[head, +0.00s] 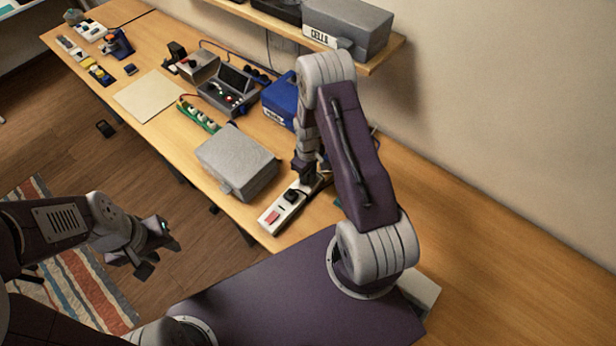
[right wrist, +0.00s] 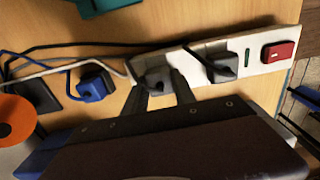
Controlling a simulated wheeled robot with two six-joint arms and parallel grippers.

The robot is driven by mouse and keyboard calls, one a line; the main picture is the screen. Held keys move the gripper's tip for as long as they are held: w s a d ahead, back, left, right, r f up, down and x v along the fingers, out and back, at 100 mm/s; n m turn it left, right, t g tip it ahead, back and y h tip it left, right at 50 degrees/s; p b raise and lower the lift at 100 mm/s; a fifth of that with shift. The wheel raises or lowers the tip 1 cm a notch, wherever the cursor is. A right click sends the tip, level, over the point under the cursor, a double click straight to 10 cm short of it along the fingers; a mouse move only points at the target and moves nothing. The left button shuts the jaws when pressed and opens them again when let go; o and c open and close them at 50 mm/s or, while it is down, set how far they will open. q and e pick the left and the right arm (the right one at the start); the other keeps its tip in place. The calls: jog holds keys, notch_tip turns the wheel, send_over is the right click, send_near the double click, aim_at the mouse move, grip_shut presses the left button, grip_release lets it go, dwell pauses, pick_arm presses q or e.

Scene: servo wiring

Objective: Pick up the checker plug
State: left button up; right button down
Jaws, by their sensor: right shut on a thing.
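A white power strip (head: 283,210) with a red switch lies near the table's front edge; it also shows in the right wrist view (right wrist: 262,65). My right gripper (head: 308,180) is over the strip's far end. In the right wrist view its fingers (right wrist: 158,92) are shut on a dark grey plug (right wrist: 155,80) at the strip. I cannot tell whether this plug is seated in a socket, and no label on it is readable. A second dark plug (right wrist: 221,67) with a black cable sits nearer the red switch. My left gripper (head: 150,245) is open and empty above the floor.
A blue plug (right wrist: 95,83) and a black block (right wrist: 35,96) lie beyond the strip's end, with loose cables. A grey closed case (head: 237,162) stands left of the strip. A blue box (head: 281,100) is behind. The table at the right is clear.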

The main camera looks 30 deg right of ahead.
jog(key=shift+r, duration=0.1)
notch_tip(320, 180, up, 4)
jog(key=shift+f+b, duration=0.1)
jog(key=shift+b, duration=0.8)
jog(key=s+a+r+b, duration=0.2)
jog(key=s+a+r, duration=0.2)
jog(key=s+r, duration=0.3)
jog(key=s, duration=0.4)
